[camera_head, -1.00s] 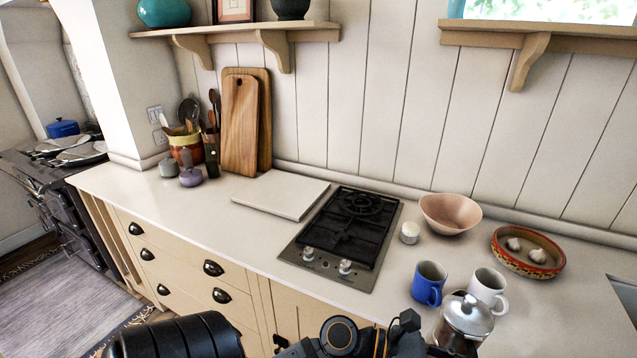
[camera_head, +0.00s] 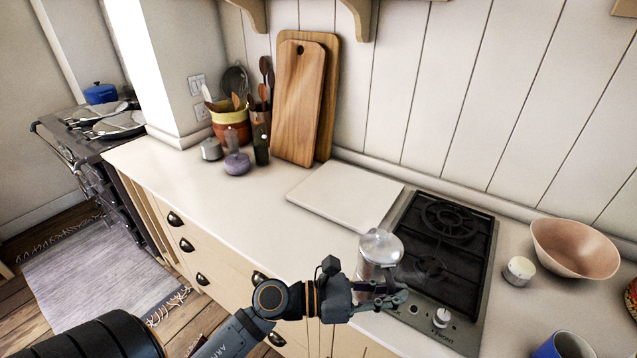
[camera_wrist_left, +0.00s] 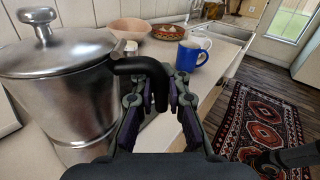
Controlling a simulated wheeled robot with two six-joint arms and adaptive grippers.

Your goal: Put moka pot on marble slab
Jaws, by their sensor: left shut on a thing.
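The silver moka pot (camera_head: 379,250) is upright at the front end of the hob in the head view. It fills the left of the left wrist view (camera_wrist_left: 62,85), with its black handle between my fingers. My left gripper (camera_head: 390,297) is shut on the moka pot by that handle; it also shows in the left wrist view (camera_wrist_left: 158,88). Whether the pot's base touches anything is hidden by the gripper. The pale marble slab (camera_head: 345,195) lies flat on the counter, behind and to the left of the pot, and is empty. My right gripper is not in view.
The black gas hob (camera_head: 447,245) lies right of the slab. A small white jar (camera_head: 519,270), a pink bowl (camera_head: 574,248) and a blue mug (camera_head: 563,347) stand further right. Cutting boards (camera_head: 299,105) lean on the wall behind the slab.

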